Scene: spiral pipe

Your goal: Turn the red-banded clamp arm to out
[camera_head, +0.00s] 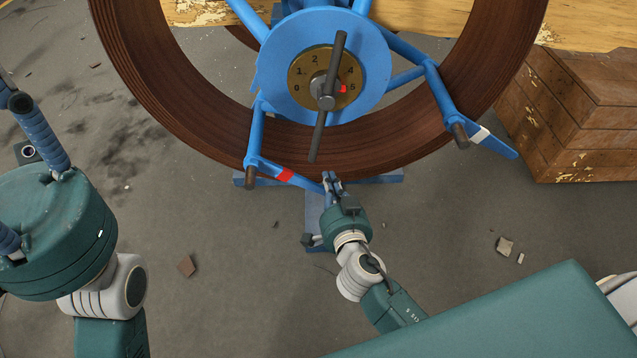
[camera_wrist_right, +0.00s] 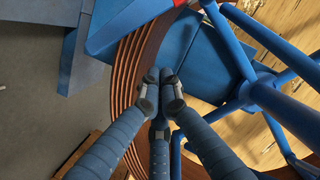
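The red-banded clamp arm (camera_head: 305,183) is a blue bar with a red band, at the lower left of the blue hub frame. It slants down and right from a dark peg, across the lower rim of the brown coil. In the right wrist view its blue bar (camera_wrist_right: 130,20) crosses the top. My right gripper (camera_head: 333,180) is beside the arm's free end; contact cannot be told. In the right wrist view its fingertips (camera_wrist_right: 161,85) are drawn close together with nothing visible between them. My left gripper (camera_head: 18,165) is at the left edge, its fingers spread, partly cut off.
A brass dial (camera_head: 298,76) with a dark crossbar (camera_head: 320,135) sits on the blue hub (camera_head: 270,50). A white-banded clamp arm (camera_head: 500,145) is at right. The brown coil (camera_head: 150,80) surrounds the hub. Wooden crates (camera_head: 580,120) stand right; the floor in front is mostly clear.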

